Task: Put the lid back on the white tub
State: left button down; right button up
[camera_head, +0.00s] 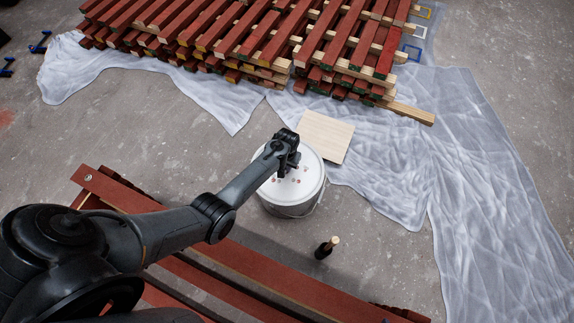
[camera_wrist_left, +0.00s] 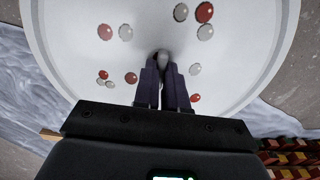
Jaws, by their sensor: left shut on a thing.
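The white tub (camera_head: 290,211) stands on the concrete floor at the middle of the head view, with a wire handle at its side. Its round white lid (camera_head: 309,184), with red and pale spots, lies over the tub's mouth; I cannot tell whether it is fully seated. In the left wrist view the lid (camera_wrist_left: 90,60) fills most of the picture. My left gripper (camera_head: 287,169) comes down over the lid. It is shut on the small grey knob (camera_wrist_left: 163,57) at the lid's middle. My right gripper is not in view.
A pale square board (camera_head: 326,136) lies just behind the tub. Red slatted woodwork (camera_head: 250,266) runs along the front. Stacked red battens (camera_head: 225,35) fill the back, on crumpled plastic sheeting (camera_head: 485,200).

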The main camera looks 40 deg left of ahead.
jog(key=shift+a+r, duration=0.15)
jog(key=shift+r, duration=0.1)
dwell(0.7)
pick_arm(q)
jog(key=c, duration=0.6)
grip_release()
jog(key=shift+c, duration=0.2)
jog(key=shift+r+p, duration=0.1)
jog(key=shift+p, duration=0.3)
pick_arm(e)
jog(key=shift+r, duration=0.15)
pick_arm(q)
jog(key=shift+r+p, duration=1.25)
jog(key=shift+p, duration=0.15)
jog(key=shift+r+p, duration=2.15)
jog(key=shift+p, duration=0.25)
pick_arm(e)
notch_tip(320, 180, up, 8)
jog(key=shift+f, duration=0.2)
